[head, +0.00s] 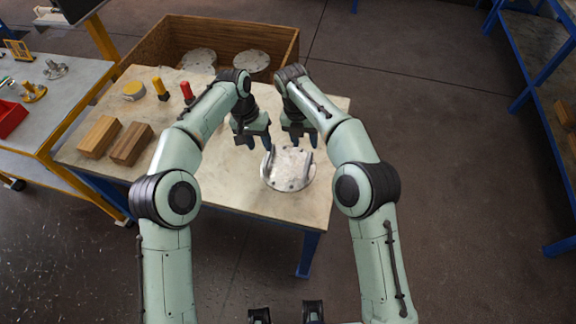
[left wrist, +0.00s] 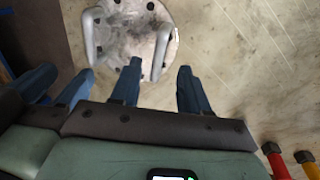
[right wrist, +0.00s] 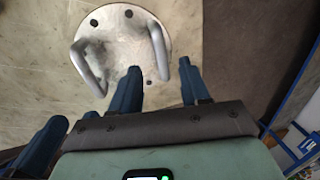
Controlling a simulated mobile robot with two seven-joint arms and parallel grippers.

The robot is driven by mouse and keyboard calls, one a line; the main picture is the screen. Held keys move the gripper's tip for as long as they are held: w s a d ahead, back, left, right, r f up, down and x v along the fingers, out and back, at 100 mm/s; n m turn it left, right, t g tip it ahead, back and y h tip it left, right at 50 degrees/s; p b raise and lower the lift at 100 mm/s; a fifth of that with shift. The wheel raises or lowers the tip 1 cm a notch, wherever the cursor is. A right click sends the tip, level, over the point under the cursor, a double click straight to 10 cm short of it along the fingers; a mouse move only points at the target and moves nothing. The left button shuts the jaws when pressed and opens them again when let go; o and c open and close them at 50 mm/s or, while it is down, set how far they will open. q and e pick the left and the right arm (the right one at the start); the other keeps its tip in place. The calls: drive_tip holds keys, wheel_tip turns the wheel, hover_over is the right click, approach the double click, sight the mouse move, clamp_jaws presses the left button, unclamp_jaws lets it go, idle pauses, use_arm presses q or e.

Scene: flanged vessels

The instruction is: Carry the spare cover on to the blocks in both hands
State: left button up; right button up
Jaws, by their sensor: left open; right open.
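The spare cover (head: 288,180) is a round, pale grey disc with bolt holes and two upright bar handles, lying flat on the table. My left gripper (head: 257,142) is open and empty, above the table just beyond the cover. In the left wrist view a handle (left wrist: 161,52) shows ahead of the gap between its fingers (left wrist: 160,88). My right gripper (head: 299,138) is also open and empty, beside the left one. In the right wrist view the other handle (right wrist: 159,50) shows ahead of its fingers (right wrist: 160,88). Two wooden blocks (head: 99,137) (head: 131,145) lie side by side at the table's left.
The wooden table (head: 235,196) has clear room between blocks and cover. A yellow post (head: 160,88), a red post (head: 186,92) and a yellow-ringed disc (head: 133,91) stand behind the blocks. A wooden crate (head: 285,42) behind holds round covers (head: 251,61). A grey bench (head: 50,98) adjoins left.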

sight(266, 159)
use_arm(q)
drive_tip(key=f, duration=0.3)
drive_tip(key=d+f, duration=0.1)
drive_tip(key=f, duration=0.5)
drive_tip(key=shift+s+d, duration=0.25)
drive_tip(key=shift+d, duration=0.1)
use_arm(e)
drive_tip(key=f, duration=0.3)
drive_tip(key=d+f, duration=0.1)
drive_tip(key=f, duration=0.5)
drive_tip(key=shift+s+d+f, duration=0.1)
drive_tip(key=shift+s+d, duration=0.15)
drive_tip(key=shift+d, duration=0.15)
use_arm(q)
clamp_jaws()
use_arm(e)
clamp_jaws()
